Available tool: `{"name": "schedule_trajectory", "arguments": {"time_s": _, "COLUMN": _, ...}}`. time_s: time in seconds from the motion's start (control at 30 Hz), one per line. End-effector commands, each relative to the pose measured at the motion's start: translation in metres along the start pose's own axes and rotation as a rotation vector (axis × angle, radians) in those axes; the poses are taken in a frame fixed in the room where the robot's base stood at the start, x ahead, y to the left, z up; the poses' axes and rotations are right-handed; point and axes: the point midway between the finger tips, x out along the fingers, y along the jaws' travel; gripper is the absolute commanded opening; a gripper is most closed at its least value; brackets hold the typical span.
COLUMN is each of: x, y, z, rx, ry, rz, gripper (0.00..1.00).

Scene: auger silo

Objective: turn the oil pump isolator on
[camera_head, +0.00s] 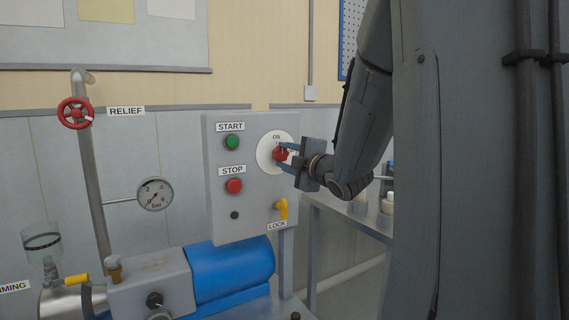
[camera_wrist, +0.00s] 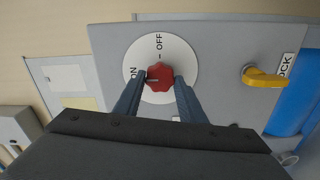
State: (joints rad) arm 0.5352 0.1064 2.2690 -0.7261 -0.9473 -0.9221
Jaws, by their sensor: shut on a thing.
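The isolator is a red knob (camera_head: 280,154) on a round white dial (camera_head: 264,150) at the upper right of a grey panel. In the wrist view the knob (camera_wrist: 160,75) sits between the words ON, at its left, and OFF, above it. A small mark on the knob's left side seems to face ON, but it is too small to be sure. My gripper (camera_head: 281,156) comes from the right and is shut on the knob, one finger on each side. In the head view the gripper hides the dial's right part.
The grey panel (camera_head: 222,215) also bears a green START button (camera_head: 232,142), a red STOP button (camera_head: 234,186) and a yellow LOCK lever (camera_head: 282,208) below the dial. A blue motor (camera_head: 230,272) stands under it. A bench (camera_head: 345,214) lies behind my arm at the right.

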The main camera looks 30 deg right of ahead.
Motion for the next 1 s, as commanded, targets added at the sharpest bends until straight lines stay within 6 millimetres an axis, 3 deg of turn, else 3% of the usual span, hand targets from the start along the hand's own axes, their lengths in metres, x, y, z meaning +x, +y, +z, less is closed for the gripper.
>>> {"name": "schedule_trajectory", "arguments": {"time_s": 0.57, "x": 0.0000, "y": 0.0001, "z": 0.0003, "rx": -0.030, "ry": -0.001, "rz": 0.000, "gripper": 0.14}}
{"name": "schedule_trajectory", "arguments": {"time_s": 0.6, "x": 0.0000, "y": 0.0001, "z": 0.0003, "rx": -0.030, "ry": -0.001, "rz": 0.000, "gripper": 0.42}}
{"name": "schedule_trajectory", "arguments": {"time_s": 0.7, "x": 0.0000, "y": 0.0000, "z": 0.0002, "rx": -0.030, "ry": -0.001, "rz": 0.000, "gripper": 0.55}}
{"name": "schedule_trajectory", "arguments": {"time_s": 1.0, "x": -0.0015, "y": 0.0001, "z": 0.0002, "rx": -0.029, "ry": -0.001, "rz": 0.000, "gripper": 0.55}}
